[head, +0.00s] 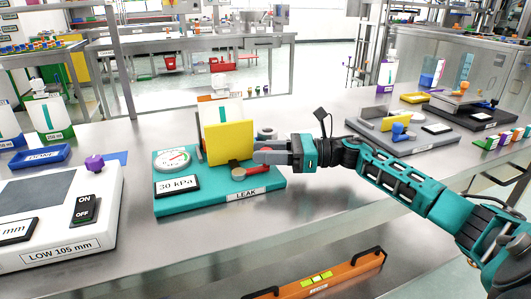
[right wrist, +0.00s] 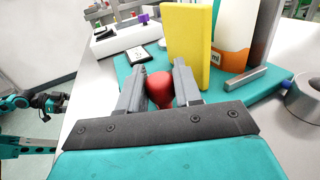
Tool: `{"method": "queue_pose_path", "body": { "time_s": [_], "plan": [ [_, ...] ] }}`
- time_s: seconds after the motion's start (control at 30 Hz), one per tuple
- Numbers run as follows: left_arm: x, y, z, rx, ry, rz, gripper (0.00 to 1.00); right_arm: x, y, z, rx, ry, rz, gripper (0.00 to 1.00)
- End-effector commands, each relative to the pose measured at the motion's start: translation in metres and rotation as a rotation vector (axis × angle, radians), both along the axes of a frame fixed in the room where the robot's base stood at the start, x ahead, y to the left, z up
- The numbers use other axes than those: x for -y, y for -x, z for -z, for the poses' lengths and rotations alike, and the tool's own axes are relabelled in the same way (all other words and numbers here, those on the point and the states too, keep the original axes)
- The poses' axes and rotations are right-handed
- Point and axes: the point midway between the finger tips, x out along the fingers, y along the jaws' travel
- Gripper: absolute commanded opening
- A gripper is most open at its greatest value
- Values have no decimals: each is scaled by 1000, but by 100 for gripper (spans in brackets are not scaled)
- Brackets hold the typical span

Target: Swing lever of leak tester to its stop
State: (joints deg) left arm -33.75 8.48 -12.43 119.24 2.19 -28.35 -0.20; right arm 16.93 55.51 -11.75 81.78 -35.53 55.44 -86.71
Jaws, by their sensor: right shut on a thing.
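The leak tester is a teal base (head: 215,195) with a round gauge (head: 173,160), a 30 kPa sign (head: 178,186) and a LEAK label. A yellow upright plate (head: 229,143) stands on it, also in the right wrist view (right wrist: 188,45). My right gripper (head: 262,157) reaches in from the right, low beside the plate. In the right wrist view its fingers (right wrist: 160,92) are shut on the red lever (right wrist: 160,88). The lever's red part (head: 235,166) shows in front of the plate; the fingers hide some of it. A teal arm with a dark end (right wrist: 48,103), likely my left, shows small at the left of the wrist view.
A white device with an ON/OFF switch (head: 88,208) and purple knob stands left of the tester. A white bottle (head: 222,113) stands behind the yellow plate. A grey device (head: 400,137) stands to the right. The bench front between them is clear.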

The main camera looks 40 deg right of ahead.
Motion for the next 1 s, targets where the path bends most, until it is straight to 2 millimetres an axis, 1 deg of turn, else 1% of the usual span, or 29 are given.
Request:
{"method": "queue_pose_path", "body": {
  "time_s": [0.03, 0.23, 0.47, 0.57, 0.67, 1.0],
  "plan": [
    [0, 0, -1, 1, 1, -1, 77, 1, -1, -1, 3, -1, 3, 37],
    [1, -1, -1, 1, 3, -1, 77, 0, -1, -1, 2, -1, 2, 55],
    [1, -1, -1, 2, 4, -1, 77, 1, 0, 0, 1, 0, 2, 55],
    [1, -1, -1, 3, 3, 0, 77, 5, 3, 0, 1, 1, 3, 55],
    [1, -1, -1, 3, 3, 0, 77, 16, 10, 1, -2, 1, 4, 55],
    [1, -1, -4, 7, 2, 1, 77, 76, 52, 0, -2, 1, 5, 55]
  ]
}}
